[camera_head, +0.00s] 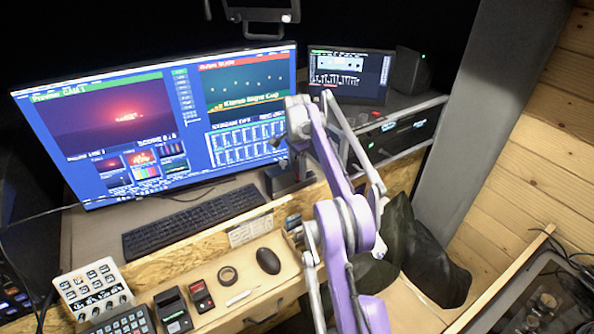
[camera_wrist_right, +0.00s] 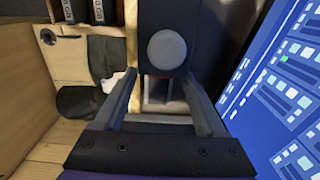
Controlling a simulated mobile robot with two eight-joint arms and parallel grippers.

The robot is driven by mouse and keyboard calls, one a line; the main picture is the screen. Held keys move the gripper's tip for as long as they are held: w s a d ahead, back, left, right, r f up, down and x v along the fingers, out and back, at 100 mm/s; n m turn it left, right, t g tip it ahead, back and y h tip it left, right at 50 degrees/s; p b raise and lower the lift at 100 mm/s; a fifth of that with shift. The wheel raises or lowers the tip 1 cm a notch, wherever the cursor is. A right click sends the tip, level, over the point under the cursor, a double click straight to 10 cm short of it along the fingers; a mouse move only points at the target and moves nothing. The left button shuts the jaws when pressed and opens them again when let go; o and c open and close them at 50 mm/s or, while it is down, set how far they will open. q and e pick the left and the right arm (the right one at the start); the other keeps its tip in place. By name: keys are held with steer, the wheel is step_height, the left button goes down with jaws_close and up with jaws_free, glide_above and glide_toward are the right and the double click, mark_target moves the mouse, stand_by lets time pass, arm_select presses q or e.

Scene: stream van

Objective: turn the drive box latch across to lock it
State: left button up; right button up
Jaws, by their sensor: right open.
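In the right wrist view a dark upright block (camera_wrist_right: 203,20) with a round grey disc (camera_wrist_right: 167,50) stands just beyond the fingers. It may be the drive box with its latch, but I cannot tell which way any latch is turned. My right gripper (camera_wrist_right: 163,82) is open, its two fingers apart and pointing at the lower end of this block, with no clear grip on anything. In the head view the right gripper (camera_head: 292,165) is at the lower right corner of the big monitor, partly hidden by my purple arm. My left gripper is not in view.
The big monitor (camera_head: 90,130) stands close beside the right gripper. A keyboard (camera_head: 190,222), mouse (camera_head: 268,260), tape roll (camera_head: 228,275) and small boxes lie on the desk. A small screen (camera_head: 350,75) and rack (camera_head: 400,135) are behind. A dark bag (camera_head: 430,255) lies right.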

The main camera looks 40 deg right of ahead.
mark_target(296, 174)
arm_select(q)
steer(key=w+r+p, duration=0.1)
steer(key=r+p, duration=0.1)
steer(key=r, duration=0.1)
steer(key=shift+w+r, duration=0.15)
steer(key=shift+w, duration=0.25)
arm_select(e)
step_height(296, 174, up, 10)
steer(key=shift+f, duration=0.15)
steer(key=s+a+r+n+t, duration=0.2)
steer(key=s+a+n, duration=0.3)
steer(key=a, duration=0.5)
steer(key=s+a+r+n+t, duration=0.15)
steer(key=s+a+n, duration=0.35)
steer(key=a, duration=0.5)
steer(key=s+a+f+n+t, duration=0.1)
steer(key=s+a+f+n, duration=0.3)
steer(key=s, duration=0.6)
steer(key=s+a+f+n+t, duration=0.1)
steer(key=s+a+f+n, duration=0.4)
steer(key=s, duration=0.5)
step_height(296, 174, down, 4)
steer(key=shift+a+r+t, duration=0.2)
steer(key=shift+a+t, duration=0.15)
steer(key=shift+a, duration=0.8)
